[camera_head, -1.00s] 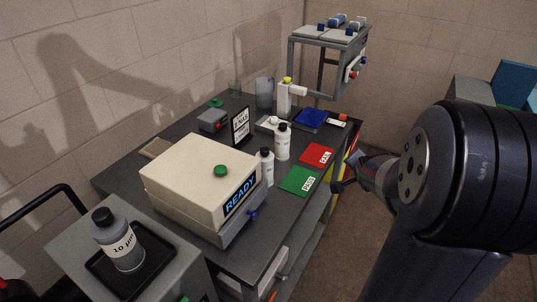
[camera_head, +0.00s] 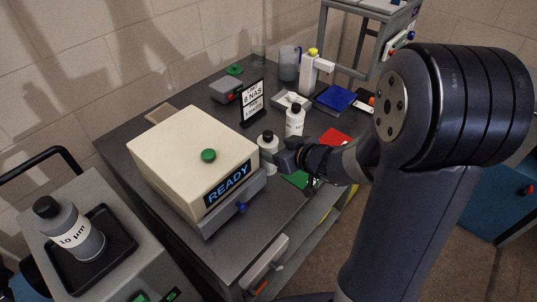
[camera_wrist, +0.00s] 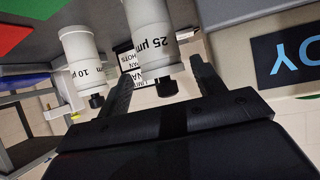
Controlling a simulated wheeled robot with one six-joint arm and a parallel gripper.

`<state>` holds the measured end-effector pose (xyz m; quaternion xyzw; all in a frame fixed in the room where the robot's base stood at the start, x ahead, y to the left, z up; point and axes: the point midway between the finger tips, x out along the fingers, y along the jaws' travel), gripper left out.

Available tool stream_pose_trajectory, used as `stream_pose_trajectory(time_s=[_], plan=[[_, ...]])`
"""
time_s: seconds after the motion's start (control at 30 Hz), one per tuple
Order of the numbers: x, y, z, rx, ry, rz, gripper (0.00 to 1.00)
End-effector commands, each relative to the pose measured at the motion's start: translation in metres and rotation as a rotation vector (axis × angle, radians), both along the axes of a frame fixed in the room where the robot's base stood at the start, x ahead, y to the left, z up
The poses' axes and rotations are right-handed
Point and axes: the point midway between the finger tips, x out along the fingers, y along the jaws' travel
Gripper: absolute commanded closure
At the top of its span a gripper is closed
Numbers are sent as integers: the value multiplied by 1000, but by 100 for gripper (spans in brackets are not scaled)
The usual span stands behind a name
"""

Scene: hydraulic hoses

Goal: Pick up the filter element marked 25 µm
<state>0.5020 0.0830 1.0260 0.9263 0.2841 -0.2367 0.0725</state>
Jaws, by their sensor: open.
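The filter element marked 25 µm (camera_wrist: 150,42) is a white cylinder with a black end, seen upside down in the wrist view. In the head view it stands upright (camera_head: 268,150) on the dark table, right beside the READY box. My gripper (camera_head: 284,158) is open at its right side. In the wrist view the element appears between my two fingers (camera_wrist: 160,72); I cannot tell whether they touch it. A similar white element marked 10 µm (camera_wrist: 80,55) stands beside it, outside the fingers; in the head view it is farther back (camera_head: 295,121).
The cream box with a READY display (camera_head: 195,155) stands close on the left. A black-framed sign (camera_head: 251,103) is behind. Green (camera_head: 295,179) and red (camera_head: 335,136) cards lie partly hidden by my arm.

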Motion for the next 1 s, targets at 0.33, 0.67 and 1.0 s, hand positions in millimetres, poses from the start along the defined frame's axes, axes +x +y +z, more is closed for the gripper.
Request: stream_pose_trajectory(time_s=[0.33, 0.67, 1.0], plan=[[20, 15, -22, 0, 4, 0, 36], [41, 28, -37, -1, 0, -2, 36], [41, 28, -37, 0, 0, -3, 47]])
